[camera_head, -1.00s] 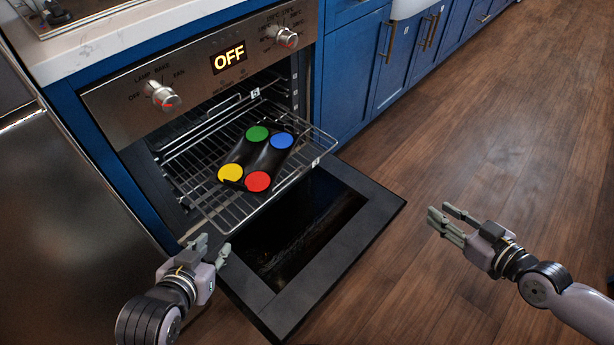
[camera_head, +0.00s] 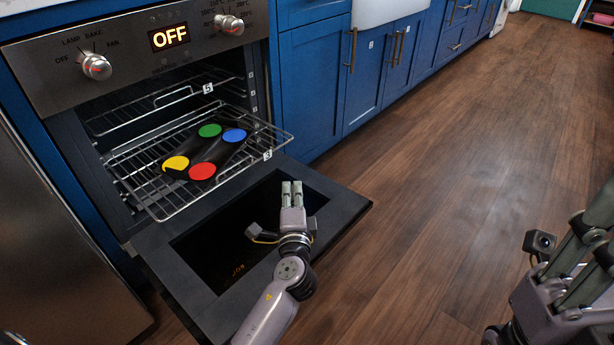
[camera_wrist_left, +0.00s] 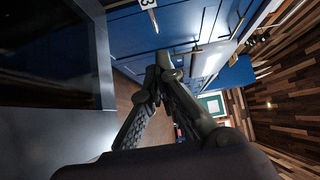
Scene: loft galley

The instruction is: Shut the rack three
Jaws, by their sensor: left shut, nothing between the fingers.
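Rack three (camera_head: 160,205) is a wire rack with a white "3" tag at its front right corner. It is pulled out of the oven over the lowered door (camera_head: 345,205). A black tray-like object (camera_head: 190,155) with green, blue, yellow and red discs lies on it. My left gripper (camera_head: 291,186) is shut and empty, over the door to the right of the rack's front and apart from it in the head view. In the left wrist view its fingertips (camera_wrist_left: 164,65) meet, with the "3" tag at the top edge. My right gripper (camera_head: 590,225) is partly cut off at lower right; its jaw state is unclear.
A second rack, tagged "5" (camera_head: 207,88), sits higher inside the oven. The oven panel (camera_head: 140,45) reads OFF. Blue cabinets (camera_head: 315,95) with handles stand to the right. The wooden floor (camera_head: 430,170) is clear. A steel appliance (camera_head: 50,250) stands at left.

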